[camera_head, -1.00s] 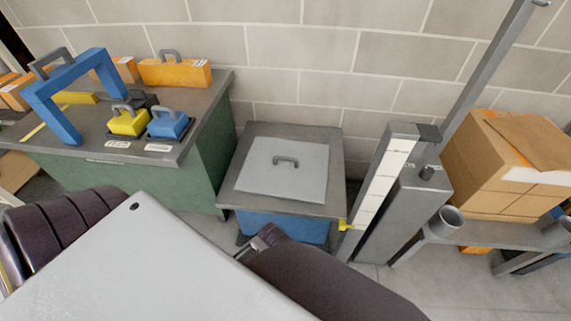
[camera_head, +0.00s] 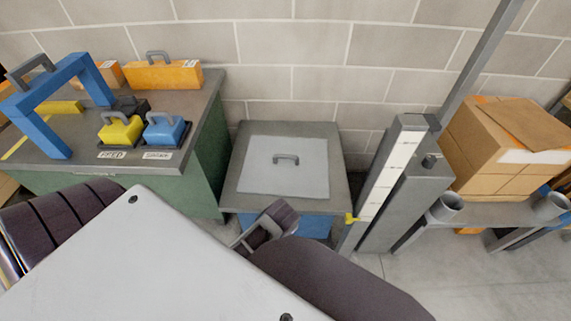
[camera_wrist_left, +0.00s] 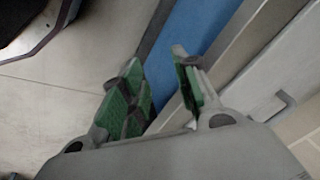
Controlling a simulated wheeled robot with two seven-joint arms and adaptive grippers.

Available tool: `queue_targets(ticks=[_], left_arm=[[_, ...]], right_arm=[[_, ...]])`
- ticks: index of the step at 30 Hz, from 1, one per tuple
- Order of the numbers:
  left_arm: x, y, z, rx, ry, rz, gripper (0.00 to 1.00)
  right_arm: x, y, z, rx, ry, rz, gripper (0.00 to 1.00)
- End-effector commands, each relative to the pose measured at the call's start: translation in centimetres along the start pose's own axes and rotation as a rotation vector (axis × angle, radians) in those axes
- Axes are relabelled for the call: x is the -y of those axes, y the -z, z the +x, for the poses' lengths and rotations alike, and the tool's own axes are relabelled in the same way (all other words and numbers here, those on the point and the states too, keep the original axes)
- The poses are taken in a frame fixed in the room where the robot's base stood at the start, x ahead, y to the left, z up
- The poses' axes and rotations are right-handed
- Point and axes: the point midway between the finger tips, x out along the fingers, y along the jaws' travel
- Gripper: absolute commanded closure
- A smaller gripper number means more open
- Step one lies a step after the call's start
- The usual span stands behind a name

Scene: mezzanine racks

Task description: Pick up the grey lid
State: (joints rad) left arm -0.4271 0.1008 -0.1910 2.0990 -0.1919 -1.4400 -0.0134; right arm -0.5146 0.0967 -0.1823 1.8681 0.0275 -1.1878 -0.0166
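The grey lid (camera_head: 258,172) lies flat on the grey top of a blue box, with a dark grey handle (camera_head: 286,159) upright at its middle. In the left wrist view the lid (camera_wrist_left: 258,80) and its handle (camera_wrist_left: 280,106) show at the right, beyond the box's rim. My left gripper (camera_wrist_left: 157,62) is open and empty, its green-padded fingers apart in front of the blue side. It is apart from the handle. A dark arm link of mine stands before the box's front in the head view; no fingers can be made out there. My right gripper is not seen.
A green bench (camera_head: 193,170) at the left holds yellow and blue handled blocks, orange boxes and a blue frame (camera_head: 40,125). A grey post (camera_head: 400,185) stands close to the blue box's right side. Cardboard boxes (camera_head: 495,165) lie farther right. A block wall is behind.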

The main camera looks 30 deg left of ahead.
Motion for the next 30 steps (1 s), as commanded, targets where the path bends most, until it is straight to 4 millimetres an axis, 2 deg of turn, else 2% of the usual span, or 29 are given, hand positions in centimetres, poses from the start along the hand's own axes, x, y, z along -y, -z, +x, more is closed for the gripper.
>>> queue_targets(ticks=[14,30], left_arm=[[3.1,3.5,0.5,0.012,0.183,0.05,0.7],[8.3,12.3,2.4,0.043,0.61,0.23,0.7]], right_arm=[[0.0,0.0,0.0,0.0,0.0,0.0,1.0],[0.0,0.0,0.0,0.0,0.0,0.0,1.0]])
